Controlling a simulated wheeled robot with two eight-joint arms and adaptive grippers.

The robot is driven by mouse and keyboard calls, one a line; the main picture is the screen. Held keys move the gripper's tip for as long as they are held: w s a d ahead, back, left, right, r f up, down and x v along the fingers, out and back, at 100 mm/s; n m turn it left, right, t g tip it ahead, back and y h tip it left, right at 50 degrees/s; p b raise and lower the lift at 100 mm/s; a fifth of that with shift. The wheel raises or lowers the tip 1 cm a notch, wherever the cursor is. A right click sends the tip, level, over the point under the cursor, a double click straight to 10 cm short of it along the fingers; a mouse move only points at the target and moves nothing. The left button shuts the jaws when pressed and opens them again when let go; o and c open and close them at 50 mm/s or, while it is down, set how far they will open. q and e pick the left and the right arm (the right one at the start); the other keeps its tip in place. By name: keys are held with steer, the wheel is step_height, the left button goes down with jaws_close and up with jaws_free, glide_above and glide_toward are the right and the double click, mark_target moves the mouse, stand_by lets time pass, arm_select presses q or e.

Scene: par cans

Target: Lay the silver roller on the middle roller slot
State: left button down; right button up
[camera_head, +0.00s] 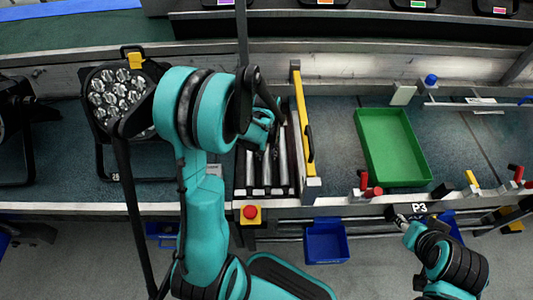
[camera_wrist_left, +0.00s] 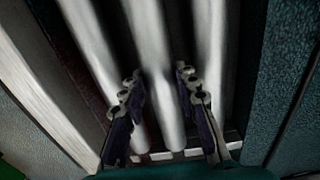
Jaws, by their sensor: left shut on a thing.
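My left gripper (camera_head: 266,138) is over the roller bed, its fingers largely hidden in the head view by its own arm. In the left wrist view its two dark fingers (camera_wrist_left: 158,82) stand on either side of a silver roller (camera_wrist_left: 153,45), shut on it. That roller lies between two similar rollers, one to the left (camera_wrist_left: 95,45) and one to the right (camera_wrist_left: 210,50), roughly parallel to them. I cannot tell whether it rests fully in the middle slot. My right gripper (camera_head: 404,222) is at the lower right, away from the rollers; its fingers are too small to read.
A yellow guard bar (camera_head: 300,110) stands along the right of the roller bed (camera_head: 240,175). A green tray (camera_head: 372,155) lies farther right. A black par can (camera_head: 112,95) stands left of my left arm. A red button (camera_head: 250,212) is on the front edge.

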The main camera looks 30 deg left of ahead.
stand_by(0.4)
arm_select(q)
steer(key=c, duration=1.1)
jaws_free()
steer(key=shift+o, duration=0.2)
steer(key=shift+r, duration=0.1)
step_height(320, 180, up, 12)
steer(key=s+d+r+m+t, duration=0.5)
steer(key=s+d+m+t, duration=0.1)
steer(key=s+d, duration=0.4)
steer(key=shift+s+d+t, duration=0.2)
steer(key=shift+s+t, duration=0.2)
steer(key=shift+t, duration=0.2)
